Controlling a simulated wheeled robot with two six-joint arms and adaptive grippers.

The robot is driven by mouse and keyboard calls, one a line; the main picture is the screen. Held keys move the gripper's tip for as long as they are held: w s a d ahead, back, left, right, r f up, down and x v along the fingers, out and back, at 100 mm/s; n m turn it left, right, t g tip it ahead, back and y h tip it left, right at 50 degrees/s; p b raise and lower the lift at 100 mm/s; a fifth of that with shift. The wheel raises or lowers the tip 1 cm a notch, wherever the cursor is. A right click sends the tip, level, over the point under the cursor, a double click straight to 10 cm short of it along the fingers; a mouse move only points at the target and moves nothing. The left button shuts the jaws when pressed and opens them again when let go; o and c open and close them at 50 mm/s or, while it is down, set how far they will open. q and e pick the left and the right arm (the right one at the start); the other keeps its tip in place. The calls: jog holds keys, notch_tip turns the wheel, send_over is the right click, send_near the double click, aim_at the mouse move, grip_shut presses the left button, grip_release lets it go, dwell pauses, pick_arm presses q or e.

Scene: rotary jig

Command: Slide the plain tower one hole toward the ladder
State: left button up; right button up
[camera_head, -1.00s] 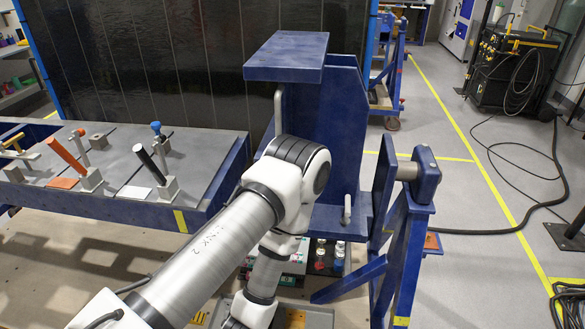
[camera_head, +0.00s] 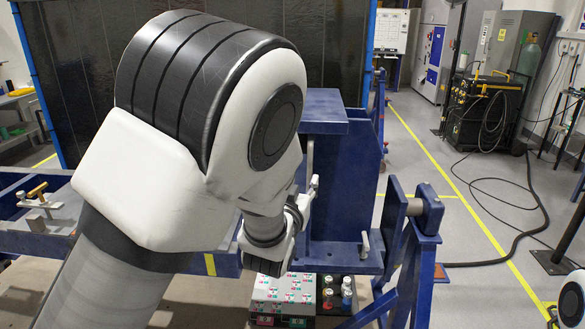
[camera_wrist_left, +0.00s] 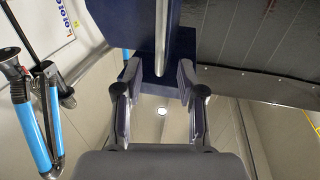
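A blue tower (camera_head: 345,185) with a flat top plate stands upright at the centre; I cannot tell from its marks whether it is the plain one. A grey bar handle (camera_head: 310,155) runs up its left side, and it also shows in the wrist view (camera_wrist_left: 162,35). My left gripper (camera_head: 313,186) is at this handle, partly hidden by my own wrist. In the wrist view its fingers (camera_wrist_left: 159,95) are spread apart, with the handle's lower end in line with the gap; contact is not visible. I see no clear ladder. My right gripper is out of view.
A blue pivot bracket (camera_head: 425,215) stands right of the tower. Small bottles (camera_head: 337,292) and a box with coloured marks (camera_head: 283,295) sit below.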

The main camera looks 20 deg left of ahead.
aim_at(309, 170)
pick_arm(q)
jog(key=w+p, duration=0.1)
jog(key=w, duration=0.3)
jog(key=w+p, duration=0.1)
jog(key=w, duration=0.1)
jog(key=shift+w+a+f+p, duration=0.15)
jog(key=shift+w+a+p, duration=0.2)
jog(key=shift+w+a, duration=0.05)
jog(key=shift+w+a+f, duration=0.1)
jog(key=shift+w, duration=0.6)
jog(key=shift+f, duration=0.1)
grip_shut()
